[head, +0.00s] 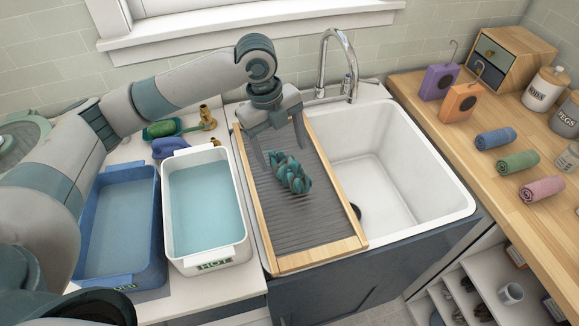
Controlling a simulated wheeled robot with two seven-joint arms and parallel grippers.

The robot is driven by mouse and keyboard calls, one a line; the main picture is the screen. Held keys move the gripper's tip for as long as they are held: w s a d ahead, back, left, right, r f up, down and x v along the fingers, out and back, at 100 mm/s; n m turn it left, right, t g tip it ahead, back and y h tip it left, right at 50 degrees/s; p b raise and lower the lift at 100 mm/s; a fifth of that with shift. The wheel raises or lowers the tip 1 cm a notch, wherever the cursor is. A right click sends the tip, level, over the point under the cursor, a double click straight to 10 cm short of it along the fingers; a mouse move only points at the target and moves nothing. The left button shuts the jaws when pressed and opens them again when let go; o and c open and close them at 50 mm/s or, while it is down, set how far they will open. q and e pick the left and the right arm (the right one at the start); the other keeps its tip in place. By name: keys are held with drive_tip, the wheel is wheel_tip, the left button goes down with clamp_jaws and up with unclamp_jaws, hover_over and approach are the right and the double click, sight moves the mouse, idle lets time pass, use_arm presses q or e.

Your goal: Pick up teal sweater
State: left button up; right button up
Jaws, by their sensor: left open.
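A teal twisted, bunched knit cloth (290,176), which looks like the teal sweater, lies on the grey ribbed washboard (262,210) with its wooden frame. My left gripper (286,155) points down at the far end of the cloth. Its two fingers are spread apart, one to the left of the cloth's top end and one to the right. I cannot tell whether the fingers touch it. Nothing is held between them. My right gripper does not show.
A white tub marked HOT (240,232) and a blue tub (160,245), both with water, stand left of the washboard. The white sink (415,185) is empty, with a chrome faucet (352,80) behind. Rolled towels (518,162) lie on the wooden counter at right.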

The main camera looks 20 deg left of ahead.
sight(287, 163)
use_arm(q)
drive_tip(key=shift+d+f, duration=0.2)
drive_tip(key=shift+f, duration=0.8)
drive_tip(key=shift+w+d+f+p, duration=0.15)
drive_tip(key=shift+d+f+p, duration=0.1)
drive_tip(key=shift+f+p, duration=0.65)
wheel_tip(287, 163, down, 2)
drive_tip(key=shift+w+d+p, duration=0.1)
drive_tip(key=shift+d+p, duration=0.05)
drive_tip(key=shift+p, duration=0.45)
drive_tip(key=shift+f, duration=0.65)
drive_tip(key=shift+d, duration=0.1)
drive_tip(key=shift+w, duration=0.1)
drive_tip(key=c, duration=1.3)
drive_tip(key=shift+r, duration=0.1)
drive_tip(key=shift+c, duration=0.2)
